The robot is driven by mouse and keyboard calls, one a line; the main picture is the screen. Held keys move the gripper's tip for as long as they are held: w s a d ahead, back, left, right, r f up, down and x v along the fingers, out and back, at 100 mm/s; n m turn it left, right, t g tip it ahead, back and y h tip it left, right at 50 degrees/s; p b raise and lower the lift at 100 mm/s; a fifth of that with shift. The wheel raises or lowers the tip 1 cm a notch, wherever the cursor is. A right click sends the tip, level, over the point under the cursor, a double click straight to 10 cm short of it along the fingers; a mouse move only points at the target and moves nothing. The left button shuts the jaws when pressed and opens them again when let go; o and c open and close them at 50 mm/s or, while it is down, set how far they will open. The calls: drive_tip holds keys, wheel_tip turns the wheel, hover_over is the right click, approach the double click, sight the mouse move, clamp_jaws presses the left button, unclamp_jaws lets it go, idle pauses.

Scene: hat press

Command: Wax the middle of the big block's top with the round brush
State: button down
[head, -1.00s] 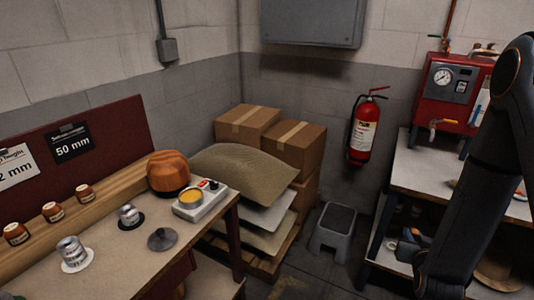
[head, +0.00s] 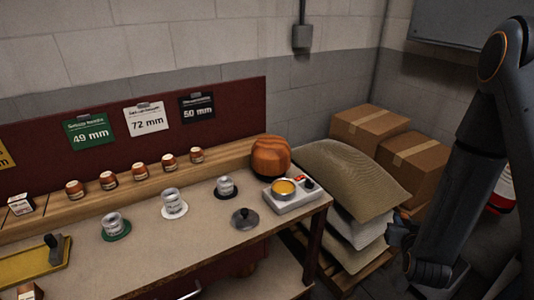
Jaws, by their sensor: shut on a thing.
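A rounded, banded wooden block (head: 270,157) stands at the right end of the bench; I cannot tell whether it is the big block. In front of it, a pot of yellow wax (head: 284,189) sits open in a white warmer (head: 300,202). A dark round lid with a knob (head: 243,218) lies to its left on the bench. My gripper (head: 401,232) is small and dark at the end of my arm, right of the bench and in front of the sacks. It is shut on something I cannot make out. I cannot pick out the round brush.
Small metal cans stand on green (head: 115,230), white (head: 174,209) and black discs. Several orange-lidded jars (head: 139,172) line the ledge. A yellow tray (head: 36,264) with a dark-handled tool is at left. Sacks (head: 350,182) and cartons (head: 368,130) stand right of the bench.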

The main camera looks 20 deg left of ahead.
drive_tip(key=a+r+n+g+y+p, duration=0.15)
drive_tip(key=a+r+n+y, duration=0.3)
drive_tip(key=a, duration=0.85)
drive_tip(key=a+r+n+g+y+p, duration=0.1)
drive_tip(key=a+r+n+g+y, duration=0.15)
drive_tip(key=a+r, duration=0.7)
drive_tip(key=a+r+n+g+y+p, duration=0.2)
drive_tip(key=a+n+y, duration=0.2)
drive_tip(key=a, duration=1.2)
drive_tip(key=shift+w+a+f+b, duration=0.1)
drive_tip(key=shift+f+b, duration=0.9)
drive_tip(key=shift+f, duration=0.65)
drive_tip(key=shift+w+a+f+b, duration=0.1)
drive_tip(key=shift+f+b, duration=0.9)
drive_tip(key=shift+f, duration=0.6)
drive_tip(key=shift+s+d+f+b, duration=0.1)
drive_tip(key=shift+f+b, duration=0.25)
drive_tip(key=shift+f, duration=0.2)
drive_tip(key=shift+r, duration=0.1)
wheel_tip(320, 180, up, 7)
drive_tip(key=p, duration=0.4)
